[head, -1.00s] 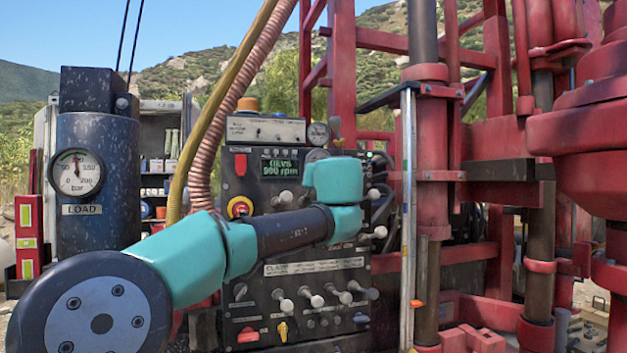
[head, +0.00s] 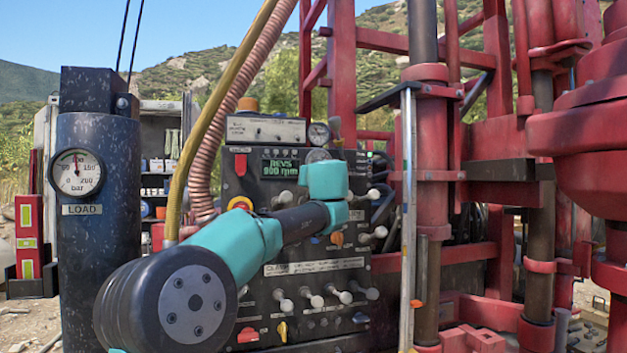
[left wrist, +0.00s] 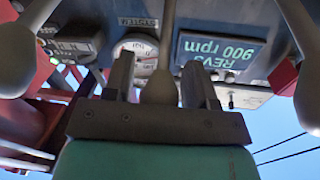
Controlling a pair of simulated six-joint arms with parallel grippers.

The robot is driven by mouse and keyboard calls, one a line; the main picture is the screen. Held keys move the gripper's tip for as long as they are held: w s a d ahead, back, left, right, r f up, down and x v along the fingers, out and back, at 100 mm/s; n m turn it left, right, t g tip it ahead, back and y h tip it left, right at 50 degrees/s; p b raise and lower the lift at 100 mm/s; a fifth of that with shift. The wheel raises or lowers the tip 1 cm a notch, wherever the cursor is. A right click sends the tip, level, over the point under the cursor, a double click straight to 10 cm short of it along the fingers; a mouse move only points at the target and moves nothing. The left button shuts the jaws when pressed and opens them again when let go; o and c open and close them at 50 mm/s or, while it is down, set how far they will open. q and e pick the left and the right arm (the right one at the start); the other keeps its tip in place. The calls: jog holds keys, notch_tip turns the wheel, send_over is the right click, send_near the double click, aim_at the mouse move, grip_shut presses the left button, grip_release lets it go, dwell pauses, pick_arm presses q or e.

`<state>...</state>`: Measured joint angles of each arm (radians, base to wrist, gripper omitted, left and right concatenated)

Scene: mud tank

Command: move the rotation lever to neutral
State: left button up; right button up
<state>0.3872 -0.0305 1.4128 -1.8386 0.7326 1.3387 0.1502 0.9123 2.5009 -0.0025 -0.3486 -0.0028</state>
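The drill's control panel (head: 262,325) carries several pale-knobbed levers; which one is the rotation lever I cannot tell by label. In the left wrist view the panel appears upside down, and one pale lever (left wrist: 159,88) stands between the two fingers of my left gripper (left wrist: 158,80). The fingers look apart, one on each side of the lever, with narrow gaps. In the head view my left wrist covers the gripper and that lever, in the upper part of the panel below the REVS display (head: 287,168). My right gripper is in neither view.
Neighbouring levers flank my gripper closely in the left wrist view, one at left (left wrist: 14,60) and one at right (left wrist: 309,98). A lower lever row (head: 316,300) lies beneath my forearm. A hose (head: 203,150) hangs left of the panel; the red rig mast (head: 430,150) stands right.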

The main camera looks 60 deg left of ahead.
pick_arm(q)
grip_shut()
dwell(0.3)
jog(key=f, duration=0.1)
jog(key=d+f, duration=0.2)
jog(key=f, duration=0.1)
jog(key=shift+s+d+f, duration=0.1)
jog(key=shift+s, duration=0.2)
jog(key=shift+o, duration=0.7)
grip_release()
